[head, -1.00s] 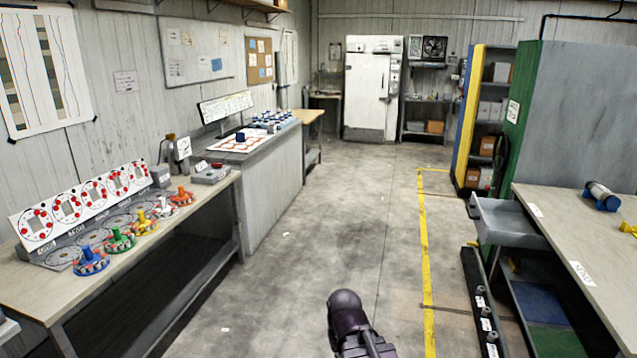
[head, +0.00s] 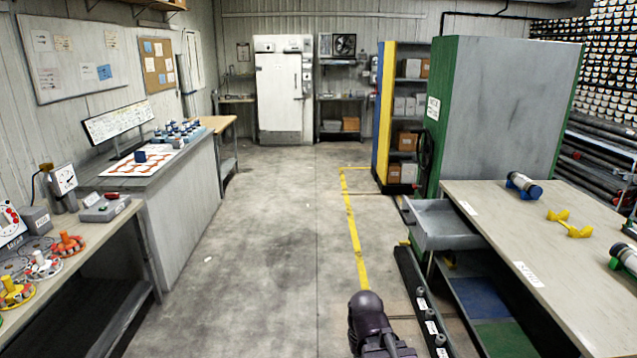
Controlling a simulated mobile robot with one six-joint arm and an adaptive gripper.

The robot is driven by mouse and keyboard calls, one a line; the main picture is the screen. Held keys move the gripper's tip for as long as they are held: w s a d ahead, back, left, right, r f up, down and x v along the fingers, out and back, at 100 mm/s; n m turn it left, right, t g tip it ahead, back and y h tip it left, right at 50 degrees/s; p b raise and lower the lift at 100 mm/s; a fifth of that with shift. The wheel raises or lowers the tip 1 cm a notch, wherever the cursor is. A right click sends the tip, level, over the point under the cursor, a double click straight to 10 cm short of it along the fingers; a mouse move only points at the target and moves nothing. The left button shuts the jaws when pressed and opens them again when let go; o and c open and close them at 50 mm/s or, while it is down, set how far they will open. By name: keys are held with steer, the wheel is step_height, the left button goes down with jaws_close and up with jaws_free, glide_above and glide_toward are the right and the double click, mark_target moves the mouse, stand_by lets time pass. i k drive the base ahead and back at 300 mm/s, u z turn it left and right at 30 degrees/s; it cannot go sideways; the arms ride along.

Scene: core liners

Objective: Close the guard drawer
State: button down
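A grey drawer (head: 447,236), which looks like the guard drawer, sticks out open from the left side of the right-hand workbench (head: 590,281). Its tray looks empty from here. A dark, rounded part of my arm shows at the bottom, in front of and below the drawer and well apart from it. My gripper's fingers are not visible, so I cannot see what they do.
A black rail with several knobs (head: 421,304) runs along the floor beside the workbench. A green-edged grey cabinet (head: 505,115) stands behind the drawer. Left benches (head: 165,205) line the wall. The floor aisle (head: 265,270) between is clear.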

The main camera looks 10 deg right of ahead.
mark_target(435, 224)
steer(key=z, duration=0.4)
steer(key=i, duration=0.75)
steer(key=z, duration=0.3)
steer(key=k, duration=1.35)
steer(key=u, duration=0.3)
steer(key=i, duration=1.7)
steer(key=z, duration=0.2)
